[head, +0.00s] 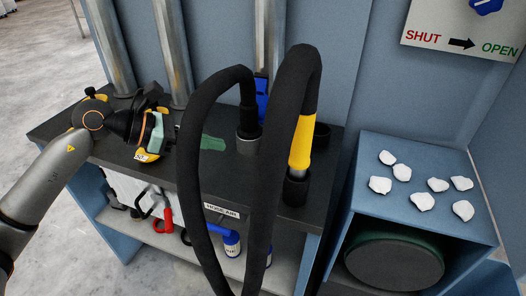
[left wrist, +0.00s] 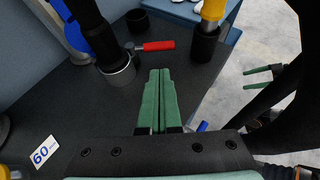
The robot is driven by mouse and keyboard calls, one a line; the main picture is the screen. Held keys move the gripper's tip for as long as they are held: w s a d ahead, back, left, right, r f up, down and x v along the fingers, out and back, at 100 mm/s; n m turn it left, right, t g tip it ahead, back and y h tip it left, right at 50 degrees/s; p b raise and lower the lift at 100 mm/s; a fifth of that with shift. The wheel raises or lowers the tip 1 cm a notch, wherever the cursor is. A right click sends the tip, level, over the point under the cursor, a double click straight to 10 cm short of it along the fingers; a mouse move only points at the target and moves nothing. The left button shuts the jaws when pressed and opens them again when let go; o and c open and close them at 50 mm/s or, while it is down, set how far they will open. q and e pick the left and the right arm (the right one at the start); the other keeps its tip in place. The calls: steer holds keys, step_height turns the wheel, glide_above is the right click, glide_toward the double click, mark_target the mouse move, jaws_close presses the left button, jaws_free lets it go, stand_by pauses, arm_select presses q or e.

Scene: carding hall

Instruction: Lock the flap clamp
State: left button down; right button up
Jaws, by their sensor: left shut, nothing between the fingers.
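In the left wrist view a red-handled clamp lever (left wrist: 156,46) lies low over the dark bench, beside a steel-rimmed hose socket (left wrist: 116,70). I take it for the flap clamp; in the head view the hoses hide it. Whether it is locked cannot be told. My left gripper (head: 218,144) reaches over the bench from the left. Its green fingers are shut and empty, and in the left wrist view the fingertips (left wrist: 159,72) point toward the lever, apart from it in the picture. My right gripper (left wrist: 262,77) shows at the right of that view, its green prongs apart.
Two thick black hoses (head: 306,75) arch in front of the bench (head: 66,128). A yellow-collared hose end (head: 302,145) stands in a black socket. A blue cabinet (head: 450,227) with white lumps stands right. Tools hang below the bench. A SHUT–OPEN sign (head: 466,30) is upper right.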

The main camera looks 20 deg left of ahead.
arm_select(q)
steer(key=p, duration=0.1)
glide_toward(274, 155)
steer(key=x, duration=0.5)
steer(key=shift+w+d, duration=0.1)
steer(key=shift+d, duration=0.05)
steer(key=shift+x, duration=0.8)
arm_select(e)
steer(key=shift+s+d+r, duration=0.2)
steer(key=shift+s+d, duration=0.15)
steer(key=shift+d, duration=0.25)
